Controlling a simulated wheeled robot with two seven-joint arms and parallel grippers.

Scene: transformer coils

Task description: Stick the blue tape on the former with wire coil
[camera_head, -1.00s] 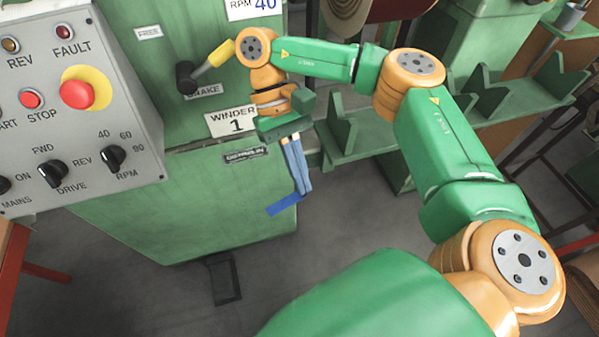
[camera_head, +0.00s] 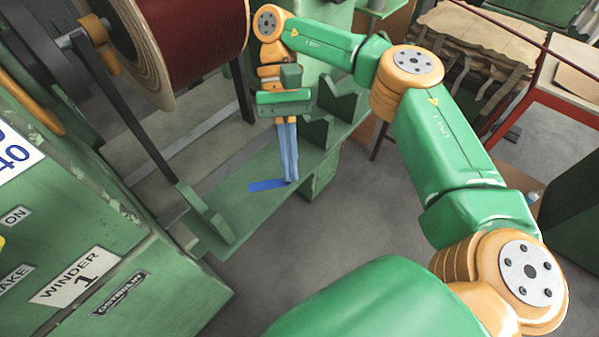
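The former (camera_head: 138,48) has a pale layered end flange, and a dark red wire coil (camera_head: 203,38) is wound on it. It is at the upper left, cut off by the top edge. My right gripper (camera_head: 289,180) points down, to the right of and below the coil, apart from it. Its long fingers are close together, and a short strip of blue tape (camera_head: 266,185) sticks out to the left at their tips. The fingers appear shut on the tape. My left gripper is out of view.
The green winder cabinet (camera_head: 150,290) with a "WINDER 1" label fills the lower left. A green bed with upright brackets (camera_head: 225,200) runs below the coil. A red-framed table (camera_head: 555,95) and stacked brown sheets (camera_head: 480,40) stand at upper right. Grey floor is open at centre right.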

